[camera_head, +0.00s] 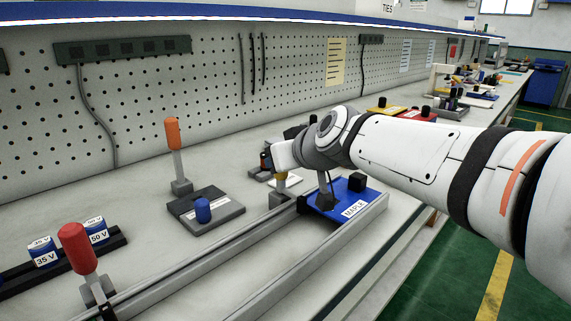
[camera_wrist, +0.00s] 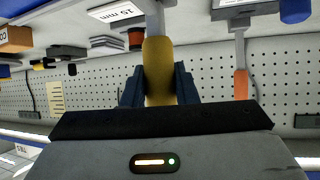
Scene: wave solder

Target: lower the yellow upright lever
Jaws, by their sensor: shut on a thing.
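The yellow lever shows in the wrist view as a thick yellow handle (camera_wrist: 158,68) on a grey shaft. My gripper (camera_wrist: 158,85) has its two dark fingers on either side of this handle and is shut on it. In the head view only a small yellow part of the lever (camera_head: 281,177) shows below my gripper (camera_head: 280,170). Its short shaft runs down to a grey base and looks about upright. My gripper hides most of the handle there.
An orange-handled lever (camera_head: 173,135) stands at the left, behind a grey plate with a blue knob (camera_head: 203,211). A red-handled lever (camera_head: 76,248) stands at the front left. A blue MAPLE carrier (camera_head: 330,207) sits between rails under my arm. A pegboard (camera_head: 215,80) rises behind.

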